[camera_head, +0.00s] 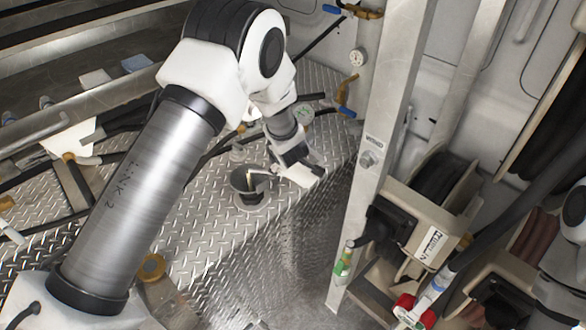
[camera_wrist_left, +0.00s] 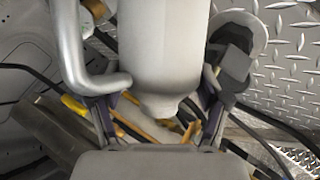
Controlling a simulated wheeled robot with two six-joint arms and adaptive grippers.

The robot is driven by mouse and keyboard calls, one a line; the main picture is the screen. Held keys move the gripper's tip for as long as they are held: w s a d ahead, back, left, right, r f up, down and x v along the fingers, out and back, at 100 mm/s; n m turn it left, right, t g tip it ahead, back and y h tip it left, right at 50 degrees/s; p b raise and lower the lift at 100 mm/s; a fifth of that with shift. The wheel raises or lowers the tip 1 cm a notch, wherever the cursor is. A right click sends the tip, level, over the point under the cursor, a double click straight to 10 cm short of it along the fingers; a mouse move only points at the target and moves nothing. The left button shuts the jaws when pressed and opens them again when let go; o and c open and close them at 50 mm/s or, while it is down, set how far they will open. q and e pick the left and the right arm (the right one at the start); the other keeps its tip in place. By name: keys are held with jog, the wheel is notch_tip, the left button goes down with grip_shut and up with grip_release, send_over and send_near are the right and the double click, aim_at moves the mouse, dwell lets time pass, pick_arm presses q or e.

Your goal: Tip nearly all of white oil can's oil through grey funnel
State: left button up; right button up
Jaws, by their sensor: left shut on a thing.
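The white oil can (camera_head: 302,173) is held tilted on its side over the diamond-plate deck. Its thin spout (camera_head: 258,170) points left, over the mouth of the grey funnel (camera_head: 250,196). A small pale-yellow streak shows at the funnel mouth; I cannot tell whether it is flowing oil. My left gripper (camera_head: 290,150) is shut on the can. In the left wrist view the can's body (camera_wrist_left: 168,50) sits between the fingers (camera_wrist_left: 160,115), its handle (camera_wrist_left: 72,45) at the left. The funnel (camera_wrist_left: 242,32) shows there at the upper right, partly hidden. My right gripper is not in view.
A metal post (camera_head: 378,120) stands to the right of the can. Beige reel housings (camera_head: 430,225) are beyond it. Black hoses and a brass cap (camera_head: 152,266) lie on the left. The deck (camera_head: 215,240) in front of the funnel is clear.

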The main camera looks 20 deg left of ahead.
pick_arm(q)
jog(key=shift+r, duration=0.1)
dwell(0.3)
jog(key=shift+a+b, duration=0.15)
jog(key=shift+b, duration=0.5)
jog(key=shift+r, duration=0.25)
jog(key=shift+a+h+b, duration=0.15)
jog(key=shift+h+b, duration=0.15)
jog(key=shift+b, duration=0.35)
jog(key=shift+s, duration=0.1)
jog(key=shift+r, duration=0.15)
